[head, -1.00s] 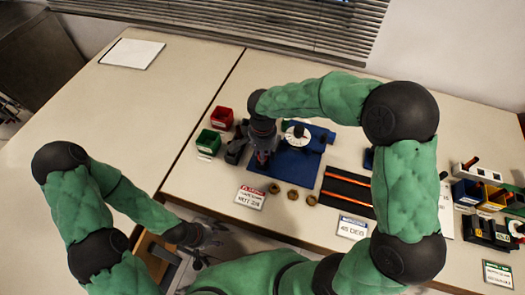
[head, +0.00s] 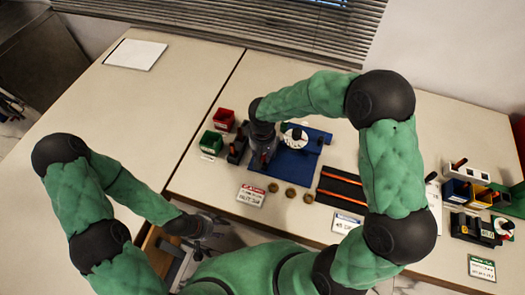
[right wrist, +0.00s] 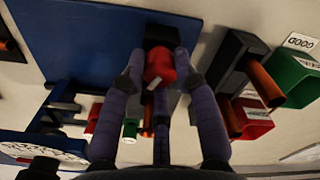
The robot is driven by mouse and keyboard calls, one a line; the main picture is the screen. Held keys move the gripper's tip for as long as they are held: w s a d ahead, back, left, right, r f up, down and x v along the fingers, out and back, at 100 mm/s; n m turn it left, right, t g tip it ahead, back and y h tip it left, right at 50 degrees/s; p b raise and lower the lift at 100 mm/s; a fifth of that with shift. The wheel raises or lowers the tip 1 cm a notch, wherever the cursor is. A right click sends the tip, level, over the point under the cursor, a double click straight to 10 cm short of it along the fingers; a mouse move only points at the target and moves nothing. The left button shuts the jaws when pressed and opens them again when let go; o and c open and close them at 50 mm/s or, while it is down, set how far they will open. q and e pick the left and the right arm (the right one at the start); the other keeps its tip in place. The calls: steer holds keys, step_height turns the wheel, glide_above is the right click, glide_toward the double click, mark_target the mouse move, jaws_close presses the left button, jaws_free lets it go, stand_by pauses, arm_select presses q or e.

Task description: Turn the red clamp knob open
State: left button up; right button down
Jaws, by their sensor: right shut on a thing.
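The red clamp knob (right wrist: 158,64) shows in the right wrist view, on a dark block at the edge of the blue plate (right wrist: 90,45). A pale mark is visible on its near side. My right gripper (right wrist: 158,75) has its purple-grey fingers on either side of the knob and is shut on it. In the head view my right gripper (head: 263,157) points down at the left part of the blue plate (head: 297,165) and mostly hides the knob. My left gripper (head: 208,223) hangs in front of the table's front edge, away from the rig; its fingers are too small to read.
A white dial (head: 294,136) stands on the plate. Red (head: 224,118) and green (head: 212,142) bins and a black holder (head: 237,150) are close left of my right gripper. Brass rings (head: 291,193) and a sign card (head: 251,195) lie in front.

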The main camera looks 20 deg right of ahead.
mark_target(262, 155)
steer(key=n+p, duration=0.2)
steer(key=n, duration=0.2)
steer(key=shift+n, duration=0.4)
stand_by(0.4)
steer(key=c, duration=1.2)
jaws_free()
steer(key=shift+r, duration=0.1)
step_height(262, 155, up, 12)
